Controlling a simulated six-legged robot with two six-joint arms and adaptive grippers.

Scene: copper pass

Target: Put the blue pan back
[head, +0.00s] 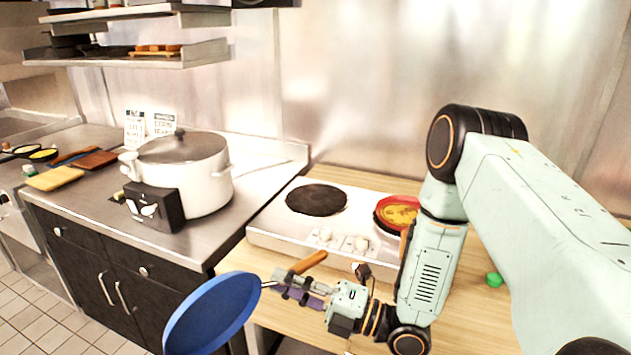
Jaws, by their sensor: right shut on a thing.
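The blue pan (212,314) is in the lower middle of the head view, tilted, in front of the counter edge. Its wooden handle (310,262) points up and to the right. My right gripper (285,287) is shut on the pan near the start of its handle and holds it in the air. The gripper covers part of the handle. My left gripper is not in view.
A two-plate stove (273,232) stands on the wooden counter. Its left plate (317,199) is bare; a red pan (381,226) with food sits on the right. A large white pot (205,190) and a black box (152,208) stand on the steel counter. Shelves (205,54) hang upper left.

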